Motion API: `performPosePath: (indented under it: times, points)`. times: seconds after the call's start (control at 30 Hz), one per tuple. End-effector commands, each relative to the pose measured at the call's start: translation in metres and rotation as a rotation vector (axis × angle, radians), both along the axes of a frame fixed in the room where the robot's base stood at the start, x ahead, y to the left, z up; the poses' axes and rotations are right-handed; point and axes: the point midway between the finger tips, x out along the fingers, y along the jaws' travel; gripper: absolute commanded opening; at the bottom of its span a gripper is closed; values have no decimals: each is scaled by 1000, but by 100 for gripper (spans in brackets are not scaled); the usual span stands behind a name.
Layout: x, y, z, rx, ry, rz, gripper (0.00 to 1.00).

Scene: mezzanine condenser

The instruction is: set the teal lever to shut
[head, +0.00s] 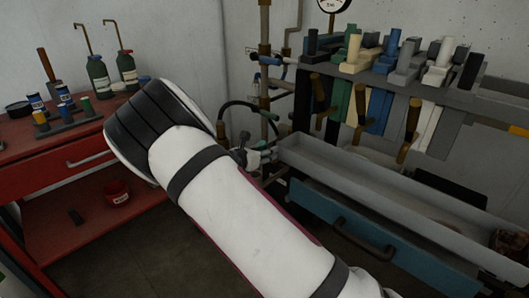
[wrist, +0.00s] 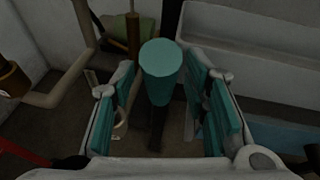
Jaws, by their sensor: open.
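The teal lever shows in the wrist view as a round-ended teal grip (wrist: 160,58) on a dark stem, pointing toward the camera. My gripper (wrist: 163,80) is open, with one teal-padded finger on each side of the grip. Gaps show between the pads and the grip, so it looks unheld. The lever's pivot and any position marks are hidden. In the head view my white arm covers the middle, and I cannot make out the teal lever or the gripper's fingers there.
A grey trough (head: 400,195) above a blue drawer (head: 340,222) lies right of my arm. A rack (head: 400,80) of coloured handles stands behind it. Pipes (head: 265,60) run up the wall. A red bench (head: 65,150) with bottles (head: 98,78) stands left.

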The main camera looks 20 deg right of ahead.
Motion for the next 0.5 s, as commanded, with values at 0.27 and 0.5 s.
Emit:
performPosePath:
  times: [0.27, 0.5]
  points:
    - [-15, 20, 8, 2, -1, 2, 41]
    - [-45, 57, 22, 2, 1, 3, 41]
